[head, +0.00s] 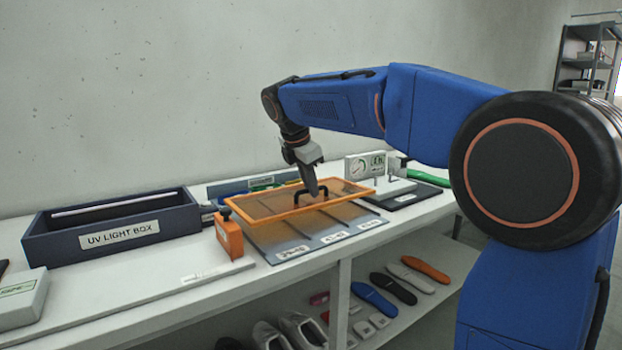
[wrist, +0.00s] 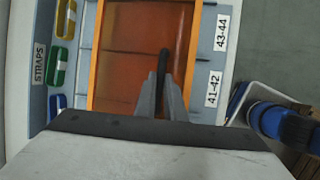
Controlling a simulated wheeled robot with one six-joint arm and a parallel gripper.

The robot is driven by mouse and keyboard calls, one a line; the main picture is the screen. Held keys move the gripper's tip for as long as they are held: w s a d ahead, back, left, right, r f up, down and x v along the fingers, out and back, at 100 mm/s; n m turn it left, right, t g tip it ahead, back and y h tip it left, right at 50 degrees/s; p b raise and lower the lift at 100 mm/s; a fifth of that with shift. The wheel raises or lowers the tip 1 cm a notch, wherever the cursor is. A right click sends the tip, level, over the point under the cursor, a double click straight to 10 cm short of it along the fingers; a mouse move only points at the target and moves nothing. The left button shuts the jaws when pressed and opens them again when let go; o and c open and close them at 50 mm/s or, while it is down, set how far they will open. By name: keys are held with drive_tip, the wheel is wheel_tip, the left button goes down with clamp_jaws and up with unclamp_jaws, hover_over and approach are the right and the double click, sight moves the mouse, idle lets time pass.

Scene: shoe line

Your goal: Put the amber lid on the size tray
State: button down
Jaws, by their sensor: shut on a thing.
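The amber lid (head: 265,204) is a see-through panel with an orange frame and a black handle (head: 325,192). My gripper (head: 313,190) is shut on the handle. The lid is over the grey size tray (head: 305,243), whose front part with its size labels shows below the frame. The lid looks raised and slightly tilted; I cannot tell whether any edge touches the tray. In the wrist view the lid (wrist: 125,65) lies under my gripper (wrist: 163,85), and the tray's labels 43-44 and 41-42 show to its right.
A dark UV light box (head: 112,228) stands to the left and an orange block-like device (head: 228,236) stands beside the tray. A strap holder (wrist: 60,75) lies behind the tray. A gauge (head: 364,166) stands to the right. Shoes and insoles fill the shelf below.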

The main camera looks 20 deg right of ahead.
sight(310, 200)
drive_tip(key=shift+f, duration=2.25)
drive_tip(key=c, duration=1.8)
unclamp_jaws()
drive_tip(key=shift+o, duration=0.2)
drive_tip(key=v, duration=1.7)
drive_tip(key=shift+s, duration=0.15)
drive_tip(key=shift+r, duration=0.1)
